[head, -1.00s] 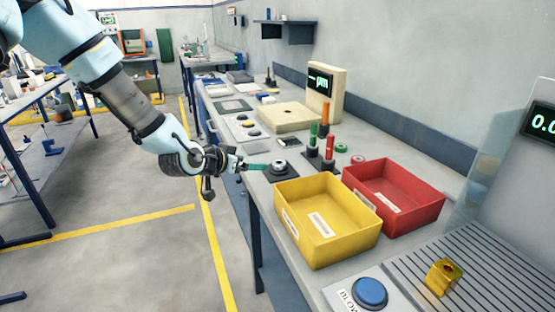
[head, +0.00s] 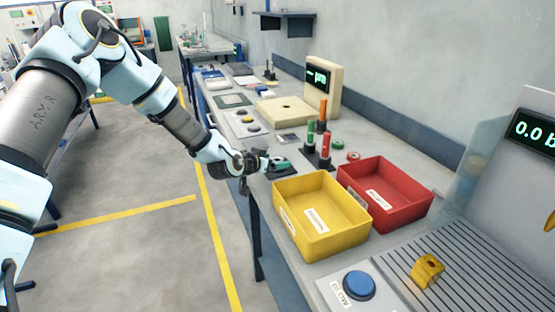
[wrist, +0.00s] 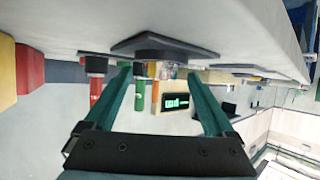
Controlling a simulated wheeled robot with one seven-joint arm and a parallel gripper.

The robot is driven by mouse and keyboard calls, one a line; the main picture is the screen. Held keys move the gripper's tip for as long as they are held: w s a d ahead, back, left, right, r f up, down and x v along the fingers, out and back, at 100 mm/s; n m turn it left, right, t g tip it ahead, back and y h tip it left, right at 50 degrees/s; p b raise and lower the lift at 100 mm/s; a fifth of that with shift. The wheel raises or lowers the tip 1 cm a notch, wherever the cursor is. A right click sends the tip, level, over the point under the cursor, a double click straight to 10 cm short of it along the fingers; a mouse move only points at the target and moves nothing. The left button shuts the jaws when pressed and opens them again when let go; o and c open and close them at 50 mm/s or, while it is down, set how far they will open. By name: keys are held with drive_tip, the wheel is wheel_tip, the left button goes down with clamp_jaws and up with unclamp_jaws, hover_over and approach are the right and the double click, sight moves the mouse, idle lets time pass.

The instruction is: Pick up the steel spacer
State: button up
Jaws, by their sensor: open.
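The steel spacer looks like a small dark round piece (wrist: 160,55) against a dark square pad (wrist: 190,48) in the wrist view, which shows the bench upside down. In the head view, my gripper mostly hides it at the pad's place. My gripper (wrist: 158,74) is open, with its two green fingers spread and nothing held between them. The fingertips lie to either side of the spacer in the wrist picture; I cannot tell whether they reach around it or touch it. In the head view, my gripper (head: 273,163) is low at the bench's left edge.
A yellow bin (head: 318,228) and a red bin (head: 388,200) stand just in front of the pad. Red, green and orange handled pieces (head: 318,145) stand upright close behind on the right. A beige display unit (head: 322,82) is farther back. The floor left of the bench is clear.

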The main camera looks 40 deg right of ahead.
drive_tip(key=shift+d+f, duration=0.15)
drive_tip(key=shift+d, duration=0.15)
clamp_jaws()
idle(0.6)
